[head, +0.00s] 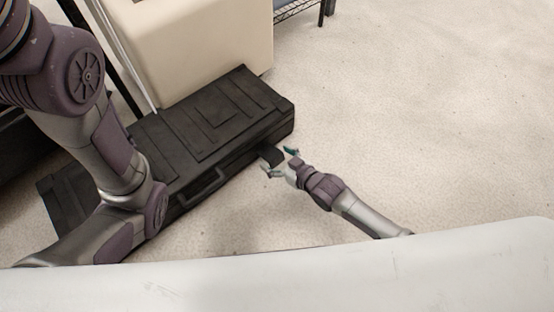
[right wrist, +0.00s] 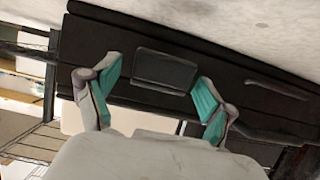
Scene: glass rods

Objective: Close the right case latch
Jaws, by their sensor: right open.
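A black case (head: 205,125) lies on the floor with its lid down. Its right latch (head: 271,155) is a dark flap that sticks out from the front side near the right end. My right gripper (head: 279,161) is open in front of this latch, with its fingers on either side of it. In the right wrist view, the latch (right wrist: 165,71) is a dark rectangular plate between the teal fingertips of my right gripper (right wrist: 157,77). I cannot tell whether a finger touches it. My left arm covers part of the case's left end; its gripper is not seen.
A case handle (head: 207,188) is on the front side, left of the latch. A beige box-shaped unit (head: 195,45) stands behind the case. A dark wire rack (head: 298,8) is at the top. The pale floor (head: 430,130) to the right is clear.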

